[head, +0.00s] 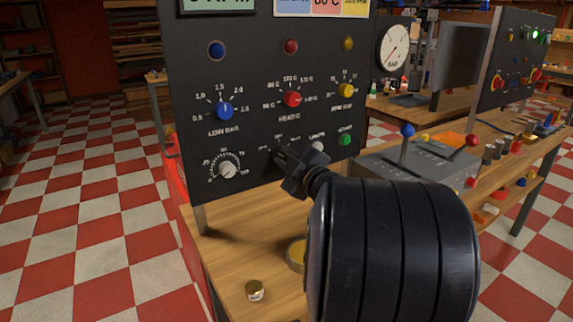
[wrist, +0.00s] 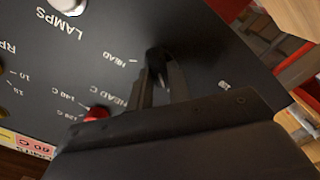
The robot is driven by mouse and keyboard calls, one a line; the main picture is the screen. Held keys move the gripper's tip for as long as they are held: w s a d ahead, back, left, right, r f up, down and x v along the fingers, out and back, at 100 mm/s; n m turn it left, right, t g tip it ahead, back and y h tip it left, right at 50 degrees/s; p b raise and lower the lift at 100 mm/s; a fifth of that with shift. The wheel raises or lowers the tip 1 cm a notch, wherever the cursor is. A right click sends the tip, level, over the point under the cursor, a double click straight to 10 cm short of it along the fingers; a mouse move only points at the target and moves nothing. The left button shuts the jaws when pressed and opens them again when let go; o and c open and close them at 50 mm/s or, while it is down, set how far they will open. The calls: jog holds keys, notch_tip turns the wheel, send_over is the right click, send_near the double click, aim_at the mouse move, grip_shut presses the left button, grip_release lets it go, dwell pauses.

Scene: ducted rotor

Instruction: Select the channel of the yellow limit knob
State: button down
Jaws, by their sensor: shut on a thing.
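The yellow limit knob (head: 346,90) sits on the right of the black upright panel (head: 190,120), with a scale around it. A red knob (head: 292,99) and a blue knob (head: 225,110) stand to its left. My gripper (head: 281,155) is at the lower middle of the panel, below the red knob. In the wrist view, my gripper (wrist: 163,75) is shut on a small dark selector knob (wrist: 155,54). A HEAD label shows beside the selector. The fingers hide most of the selector and its pointer, and I cannot tell which channel it points to.
A white knob (head: 227,170) is left of my gripper. A white button (head: 317,146) and a green button (head: 345,139) are on its right. Blue, red and yellow lamps line the upper panel. A brass cup (head: 255,291) stands on the wooden bench (head: 225,262).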

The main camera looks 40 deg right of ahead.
jog(key=shift+f+n+b, duration=0.1)
jog(key=shift+n+b, duration=0.2)
jog(key=shift+n, duration=0.6)
jog(key=c, duration=1.3)
grip_release()
jog(key=shift+s, duration=0.15)
jog(key=s, duration=0.3)
jog(key=s+p, duration=0.1)
jog(key=s, duration=0.6)
jog(key=shift+s+a, duration=0.3)
jog(key=shift+a, duration=0.05)
jog(key=w, duration=0.7)
jog(key=w+b, duration=0.1)
jog(key=w, duration=0.3)
jog(key=shift+d, duration=0.3)
